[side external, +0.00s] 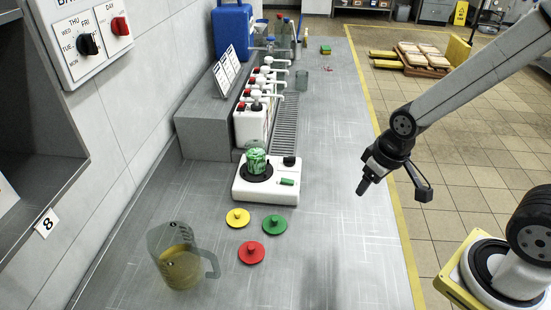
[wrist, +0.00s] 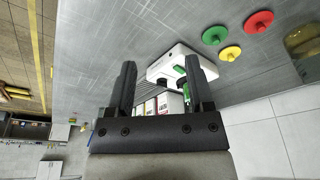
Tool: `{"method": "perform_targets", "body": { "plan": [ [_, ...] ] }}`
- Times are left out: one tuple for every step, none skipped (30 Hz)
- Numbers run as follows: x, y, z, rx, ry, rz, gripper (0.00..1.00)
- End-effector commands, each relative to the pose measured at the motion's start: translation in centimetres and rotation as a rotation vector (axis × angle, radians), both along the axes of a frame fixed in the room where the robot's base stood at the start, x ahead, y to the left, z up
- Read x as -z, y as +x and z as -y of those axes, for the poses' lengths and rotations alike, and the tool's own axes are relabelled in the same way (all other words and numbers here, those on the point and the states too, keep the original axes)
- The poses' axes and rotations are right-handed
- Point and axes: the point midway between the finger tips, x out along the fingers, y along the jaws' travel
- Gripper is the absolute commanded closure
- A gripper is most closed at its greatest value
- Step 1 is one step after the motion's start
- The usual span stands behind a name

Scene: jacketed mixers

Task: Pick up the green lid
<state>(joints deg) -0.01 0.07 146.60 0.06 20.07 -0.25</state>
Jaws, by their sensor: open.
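The green lid (side external: 274,225) lies flat on the grey counter, a round disc with a small knob. It sits beside the yellow lid (side external: 238,217) and the red lid (side external: 251,252). In the wrist view the green lid (wrist: 215,35) is at the upper right, between the red lid (wrist: 258,22) and near the yellow lid (wrist: 230,53). My gripper (side external: 362,188) is raised above the counter's right edge, well to the right of the lids and apart from them. In the wrist view my gripper (wrist: 160,67) has its two fingers spread with nothing held.
A white mixer base (side external: 266,187) with a green-filled vessel (side external: 256,160) stands behind the lids. A clear jug (side external: 178,258) with amber contents stands at front left. White dispensers (side external: 250,122) line the counter's left side. The counter right of the lids is clear.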

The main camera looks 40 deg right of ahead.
Motion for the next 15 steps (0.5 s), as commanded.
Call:
{"method": "perform_targets", "body": {
  "plan": [
    [0.0, 0.1, 0.0, -0.007, -0.001, -0.001, 0.33],
    [0.0, 0.2, -0.1, -0.013, -0.001, -0.002, 0.33],
    [0.0, 0.4, -0.1, -0.023, -0.001, -0.004, 0.33],
    [0.1, 0.5, -0.2, -0.035, -0.003, -0.006, 0.33],
    [0.1, 0.7, -0.3, -0.048, -0.004, -0.009, 0.33],
    [0.2, 0.9, -0.4, -0.070, -0.006, -0.013, 0.33],
    [0.2, 1.2, -0.5, -0.091, -0.008, -0.015, 0.33],
    [0.3, 1.5, -0.6, -0.112, -0.010, -0.018, 0.33],
    [0.4, 1.9, -0.7, -0.145, -0.012, -0.024, 0.33],
    [0.5, 2.2, -0.9, -0.173, -0.013, -0.027, 0.33],
    [0.6, 2.6, -1.0, -0.203, -0.015, -0.033, 0.33],
    [0.8, 3.1, -1.2, -0.243, -0.017, -0.038, 0.33],
    [0.9, 3.5, -1.4, -0.276, -0.019, -0.042, 0.33],
    [1.1, 3.9, -1.6, -0.312, -0.020, -0.045, 0.33],
    [1.3, 4.5, -1.9, -0.357, -0.022, -0.050, 0.33]
  ]
}}
